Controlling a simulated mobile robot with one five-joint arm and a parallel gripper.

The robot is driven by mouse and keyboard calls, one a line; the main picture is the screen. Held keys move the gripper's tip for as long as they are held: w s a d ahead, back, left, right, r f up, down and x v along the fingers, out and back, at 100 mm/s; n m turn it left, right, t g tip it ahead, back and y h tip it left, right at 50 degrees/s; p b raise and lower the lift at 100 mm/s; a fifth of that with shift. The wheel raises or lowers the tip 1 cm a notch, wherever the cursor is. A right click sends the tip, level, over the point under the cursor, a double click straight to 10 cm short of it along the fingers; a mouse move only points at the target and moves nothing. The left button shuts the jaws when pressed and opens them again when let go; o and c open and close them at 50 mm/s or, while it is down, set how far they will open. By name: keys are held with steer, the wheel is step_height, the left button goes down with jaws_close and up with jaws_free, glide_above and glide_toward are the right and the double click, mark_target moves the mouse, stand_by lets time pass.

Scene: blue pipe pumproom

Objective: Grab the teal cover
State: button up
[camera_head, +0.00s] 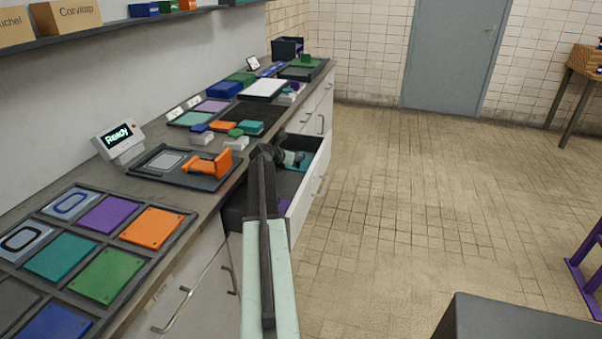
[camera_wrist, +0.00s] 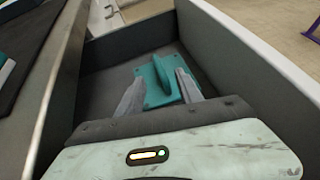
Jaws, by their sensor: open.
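A teal cover (camera_wrist: 158,84) with a raised upright fin lies on the floor of an open drawer (camera_wrist: 110,82) in the wrist view. My gripper (camera_wrist: 160,78) is open over it, with one finger on each side of the fin. I cannot tell whether the fingers touch it. In the head view, my gripper (camera_head: 291,157) reaches into the drawer (camera_head: 298,205), and a bit of the teal cover (camera_head: 303,161) shows beside it. Part of the cover is hidden by the fingers.
The counter carries a tray of coloured plates (camera_head: 110,272), a display reading "Ready" (camera_head: 119,138), an orange part (camera_head: 210,163) on a dark tray, and several small coloured blocks. The drawer walls stand close around my gripper. The tiled floor at right is mostly clear.

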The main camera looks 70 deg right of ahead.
steer(key=b+x, duration=0.3)
steer(key=x, duration=0.3)
steer(key=shift+d, duration=0.3)
steer(key=shift+a+r, duration=0.1)
jaws_close()
stand_by(0.9)
